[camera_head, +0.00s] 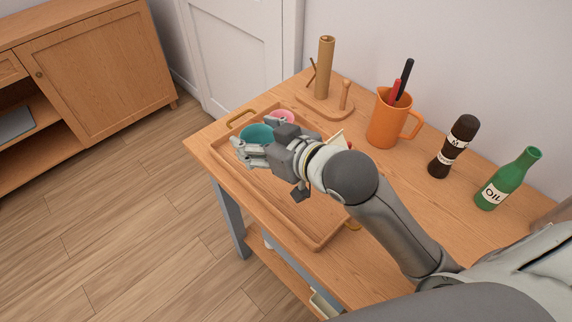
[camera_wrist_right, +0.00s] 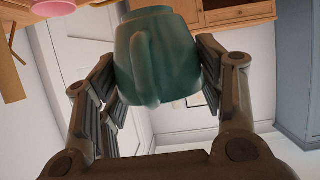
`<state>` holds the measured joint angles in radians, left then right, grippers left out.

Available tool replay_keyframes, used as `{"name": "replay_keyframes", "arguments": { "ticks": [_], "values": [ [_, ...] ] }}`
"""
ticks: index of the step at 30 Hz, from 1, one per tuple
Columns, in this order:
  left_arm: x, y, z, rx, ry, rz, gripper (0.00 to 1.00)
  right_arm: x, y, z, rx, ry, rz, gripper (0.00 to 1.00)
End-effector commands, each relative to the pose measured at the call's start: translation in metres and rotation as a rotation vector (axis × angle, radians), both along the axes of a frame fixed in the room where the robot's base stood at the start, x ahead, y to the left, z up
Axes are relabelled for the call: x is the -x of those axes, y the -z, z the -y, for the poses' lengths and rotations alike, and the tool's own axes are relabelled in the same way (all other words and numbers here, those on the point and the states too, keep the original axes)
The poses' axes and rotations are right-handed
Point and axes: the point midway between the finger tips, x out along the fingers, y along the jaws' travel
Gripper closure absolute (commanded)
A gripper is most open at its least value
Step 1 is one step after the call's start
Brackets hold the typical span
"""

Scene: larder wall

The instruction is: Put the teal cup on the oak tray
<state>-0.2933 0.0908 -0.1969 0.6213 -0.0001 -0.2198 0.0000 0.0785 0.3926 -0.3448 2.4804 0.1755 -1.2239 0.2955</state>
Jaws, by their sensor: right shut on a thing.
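The teal cup (camera_head: 256,133) is at the far left end of the oak tray (camera_head: 318,243) in the head view. My right gripper (camera_head: 252,146) is shut on it, and in the right wrist view the teal cup (camera_wrist_right: 157,62) sits between the two fingers with its handle facing the camera. The head view does not show whether the cup's base touches the tray, since the gripper hides it. My left gripper is not in view.
A pink cup (camera_head: 283,116) stands just beyond the teal cup. A wooden holder (camera_head: 325,105), an orange mug (camera_head: 384,123) with utensils, a dark mill (camera_head: 453,148) and a green oil bottle (camera_head: 507,180) line the back. The tray's near end looks bare.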

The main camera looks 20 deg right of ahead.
Motion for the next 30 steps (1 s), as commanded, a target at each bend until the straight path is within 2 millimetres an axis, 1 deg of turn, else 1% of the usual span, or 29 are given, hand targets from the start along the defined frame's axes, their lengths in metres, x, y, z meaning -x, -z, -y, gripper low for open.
{"name": "replay_keyframes", "arguments": {
  "ticks": [2, 5, 8, 11, 18, 21, 24, 27, 30],
  "values": [
    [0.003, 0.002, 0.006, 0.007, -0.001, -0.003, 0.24, 0.005, 0.008, -0.004, -0.006, -0.02, 0.003, 0.64],
    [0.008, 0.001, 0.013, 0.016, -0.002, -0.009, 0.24, 0.0, 0.012, -0.006, -0.008, -0.031, 0.008, 0.64],
    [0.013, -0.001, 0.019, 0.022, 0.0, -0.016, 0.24, -0.017, 0.019, -0.005, -0.007, -0.032, 0.008, 0.64],
    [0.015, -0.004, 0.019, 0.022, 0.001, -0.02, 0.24, -0.039, 0.028, -0.004, -0.007, -0.03, 0.008, 0.64],
    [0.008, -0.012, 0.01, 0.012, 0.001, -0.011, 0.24, -0.089, 0.051, -0.002, -0.009, -0.03, 0.007, 0.64],
    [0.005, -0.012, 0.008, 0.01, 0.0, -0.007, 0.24, -0.102, 0.072, -0.002, -0.008, -0.03, 0.004, 0.64],
    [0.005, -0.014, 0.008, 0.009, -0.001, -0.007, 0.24, -0.114, 0.087, -0.001, -0.008, -0.03, 0.005, 0.64],
    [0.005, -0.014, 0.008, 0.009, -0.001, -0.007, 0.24, -0.123, 0.096, -0.001, -0.008, -0.032, 0.007, 0.64],
    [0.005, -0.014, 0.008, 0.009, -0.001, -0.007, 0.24, -0.127, 0.101, -0.001, -0.008, -0.032, 0.008, 0.64]
  ]
}}
